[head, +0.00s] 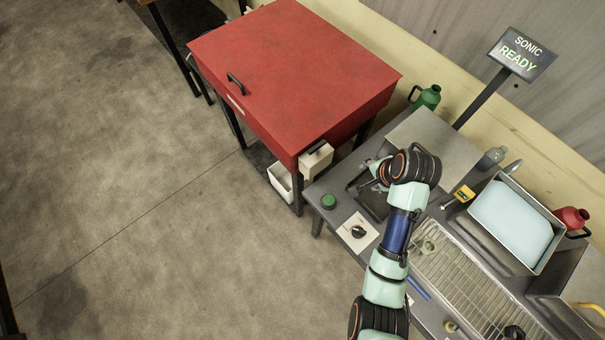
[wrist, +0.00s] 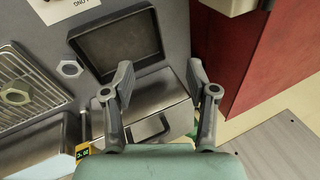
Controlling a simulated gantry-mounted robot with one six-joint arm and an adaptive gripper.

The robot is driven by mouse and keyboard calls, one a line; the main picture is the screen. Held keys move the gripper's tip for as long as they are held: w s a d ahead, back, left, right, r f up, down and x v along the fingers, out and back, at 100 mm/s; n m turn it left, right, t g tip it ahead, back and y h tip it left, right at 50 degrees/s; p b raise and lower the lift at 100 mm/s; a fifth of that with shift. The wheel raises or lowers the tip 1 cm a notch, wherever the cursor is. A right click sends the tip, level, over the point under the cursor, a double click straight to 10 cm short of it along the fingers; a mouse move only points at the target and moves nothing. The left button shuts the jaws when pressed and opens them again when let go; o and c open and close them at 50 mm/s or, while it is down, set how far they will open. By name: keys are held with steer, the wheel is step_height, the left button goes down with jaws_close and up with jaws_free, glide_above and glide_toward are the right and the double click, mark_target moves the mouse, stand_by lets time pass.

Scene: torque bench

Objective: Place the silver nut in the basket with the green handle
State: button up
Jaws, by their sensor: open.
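The silver nut (wrist: 70,69) lies on the grey bench top in the wrist view, between the dark square recess and the wire rack. In the head view I cannot make it out, and my arm covers that area. My gripper (wrist: 160,72) is open and empty, its two fingers spread apart, with the nut off to their left. In the head view my gripper is mostly hidden behind my wrist, over the recess. A duller, olive-brown nut (wrist: 15,93) sits on the wire rack; it also shows in the head view (head: 427,247). I cannot identify a basket with a green handle.
The dark recess (wrist: 115,45) is bare. A metal box with a handle (wrist: 150,106) is below it. The wire rack (head: 470,285) and a steel tank of pale liquid (head: 512,222) stand right of my arm. A red cabinet (head: 295,65) stands left of the bench; a green jug (head: 427,97) is behind.

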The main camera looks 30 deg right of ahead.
steer(key=w+a+r+n+t, duration=0.2)
steer(key=a+r+n, duration=0.2)
steer(key=a, duration=0.4)
steer(key=w+a+r+n+t, duration=0.2)
steer(key=a+r+n, duration=0.3)
steer(key=a, duration=0.4)
steer(key=w+a+r+n+t, duration=0.2)
steer(key=w+a+r+n, duration=0.1)
steer(key=a, duration=0.5)
steer(key=shift+a+r+n, duration=0.25)
steer(key=shift+r+n, duration=0.45)
steer(key=s+a+r+n+t, duration=0.1)
steer(key=a+r, duration=0.1)
steer(key=a+r+n, duration=0.2)
steer(key=a, duration=0.1)
steer(key=s+a+r+n+t+y, duration=0.1)
steer(key=a+r, duration=0.1)
steer(key=a, duration=0.1)
steer(key=shift+s+n+t, duration=0.3)
steer(key=shift+s+n, duration=0.05)
steer(key=shift+n, duration=0.05)
steer(key=shift+c, duration=0.2)
steer(key=shift+w+d, duration=0.1)
